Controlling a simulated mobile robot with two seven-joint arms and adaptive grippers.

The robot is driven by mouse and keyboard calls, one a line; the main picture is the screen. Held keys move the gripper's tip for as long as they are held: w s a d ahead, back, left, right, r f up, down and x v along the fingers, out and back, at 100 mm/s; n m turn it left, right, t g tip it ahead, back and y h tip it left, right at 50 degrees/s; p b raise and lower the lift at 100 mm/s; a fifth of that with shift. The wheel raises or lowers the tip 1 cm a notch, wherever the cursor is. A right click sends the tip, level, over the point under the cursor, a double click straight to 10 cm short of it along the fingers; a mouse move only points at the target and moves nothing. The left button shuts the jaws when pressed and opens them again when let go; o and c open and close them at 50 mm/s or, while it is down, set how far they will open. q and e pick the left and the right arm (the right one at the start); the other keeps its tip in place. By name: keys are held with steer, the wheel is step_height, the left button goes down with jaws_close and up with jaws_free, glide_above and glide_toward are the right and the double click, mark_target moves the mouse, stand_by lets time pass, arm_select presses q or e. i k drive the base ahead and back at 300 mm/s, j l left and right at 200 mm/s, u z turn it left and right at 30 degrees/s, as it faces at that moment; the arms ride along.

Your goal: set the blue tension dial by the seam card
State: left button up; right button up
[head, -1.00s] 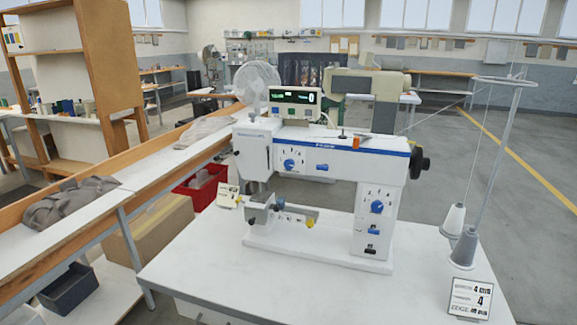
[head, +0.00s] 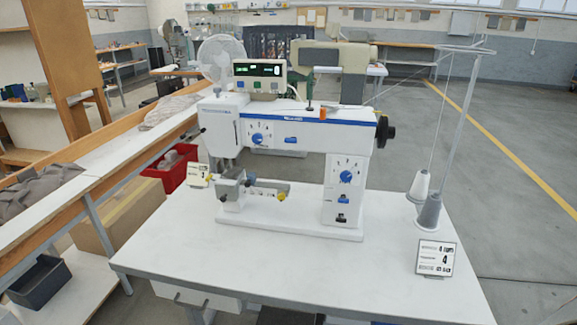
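The white eyelet machine (head: 300,122) stands on a white table. One blue dial (head: 257,138) sits on its upper arm at the left, with marks around it. Another blue dial (head: 346,177) sits on the right column, with marks around it. I cannot tell from here which one is the tension dial, and their exact settings are too small to read. The seam card (head: 436,257) stands at the table's right side; its middle line shows a 4, and the other lines are blurred. Neither of my grippers is in view.
Two thread cones (head: 430,211) and a tall thread stand are behind the card. A small card (head: 198,173) stands left of the machine. The white table (head: 260,262) is bare in front. A red bin (head: 172,168) and a dark bin (head: 38,283) lie left.

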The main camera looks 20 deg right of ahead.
mark_target(257, 138)
steer(key=l+z, duration=0.3)
steer(key=l, duration=0.15)
steer(key=i+l+z, duration=0.15)
steer(key=l+z, duration=0.15)
steer(key=i+l+z, duration=0.3)
steer(key=l, duration=0.2)
steer(key=k, duration=0.1)
